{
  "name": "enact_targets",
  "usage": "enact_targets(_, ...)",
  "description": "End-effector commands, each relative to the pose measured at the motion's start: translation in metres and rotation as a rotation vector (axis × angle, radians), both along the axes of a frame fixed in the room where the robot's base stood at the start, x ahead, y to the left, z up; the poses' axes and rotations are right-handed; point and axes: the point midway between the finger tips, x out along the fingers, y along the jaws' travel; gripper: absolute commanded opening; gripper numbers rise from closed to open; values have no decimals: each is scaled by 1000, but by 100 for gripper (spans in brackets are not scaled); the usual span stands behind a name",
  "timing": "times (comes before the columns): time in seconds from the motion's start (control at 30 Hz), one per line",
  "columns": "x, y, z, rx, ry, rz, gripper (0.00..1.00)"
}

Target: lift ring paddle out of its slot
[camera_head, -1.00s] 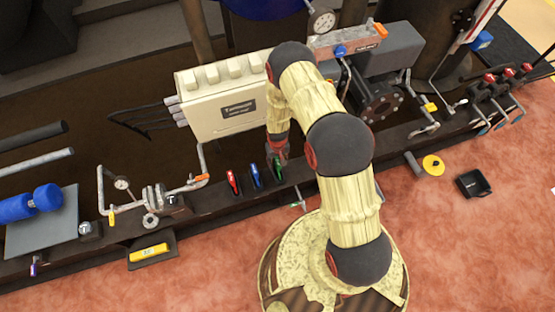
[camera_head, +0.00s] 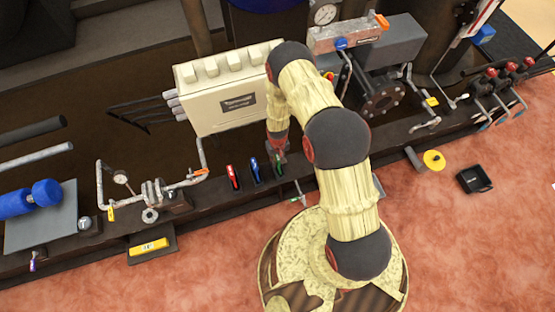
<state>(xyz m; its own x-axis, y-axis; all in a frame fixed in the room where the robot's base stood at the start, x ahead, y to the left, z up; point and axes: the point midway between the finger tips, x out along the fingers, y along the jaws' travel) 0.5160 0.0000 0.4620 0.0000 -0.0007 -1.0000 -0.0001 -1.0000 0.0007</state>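Three upright coloured pieces stand in a row on the dark bench ledge: a red one (camera_head: 233,178), a blue one (camera_head: 255,170) and a green one (camera_head: 279,168). They look like paddles in slots, but I cannot tell which is the ring paddle, and their lower ends are hidden. My gripper (camera_head: 279,157) points down at the green piece, at the right end of the row. The gripper is small and dark here. I cannot tell whether its fingers touch or hold the green piece.
A cream control box (camera_head: 225,98) stands close behind the row. Pipework with a small gauge (camera_head: 120,177) is to the left. A yellow block (camera_head: 148,246) lies on a front shelf. A yellow disc (camera_head: 434,160) and a black tray (camera_head: 474,180) lie right, on the reddish floor.

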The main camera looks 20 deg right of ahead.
Motion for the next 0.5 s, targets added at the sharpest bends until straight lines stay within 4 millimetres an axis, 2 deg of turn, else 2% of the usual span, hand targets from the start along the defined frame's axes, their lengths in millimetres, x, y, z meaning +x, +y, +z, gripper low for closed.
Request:
enact_targets(0.3, 0, 0, 0, 0, 0, 0, 0)
enact_targets(0.5, 0, 0, 0, 0, 0, 0, 0)
